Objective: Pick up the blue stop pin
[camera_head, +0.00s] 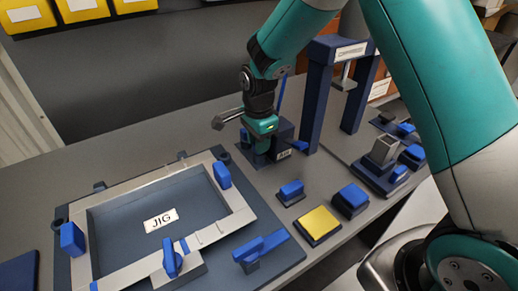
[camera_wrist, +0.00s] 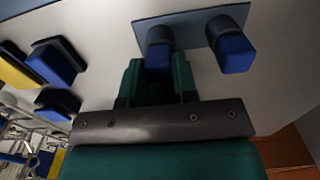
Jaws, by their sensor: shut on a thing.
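My gripper (camera_head: 262,144) points down at a small dark blue holder (camera_head: 284,136) behind the jig in the head view. In the wrist view its two green fingers (camera_wrist: 158,80) are closed on either side of a blue stop pin (camera_wrist: 158,56). That pin lines up with a dark round socket on a grey-blue plate (camera_wrist: 192,27); I cannot tell whether it is still seated. A second blue pin (camera_wrist: 235,53) stands in the neighbouring socket, apart from the fingers. In the head view the held pin is mostly hidden by the gripper.
The jig frame (camera_head: 237,216) with blue clamps fills the left front. Blue-topped blocks (camera_head: 291,188) (camera_head: 351,197) and a yellow-topped block (camera_head: 318,223) lie to the right. A dark blue press frame (camera_head: 311,105) stands close behind right of my gripper.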

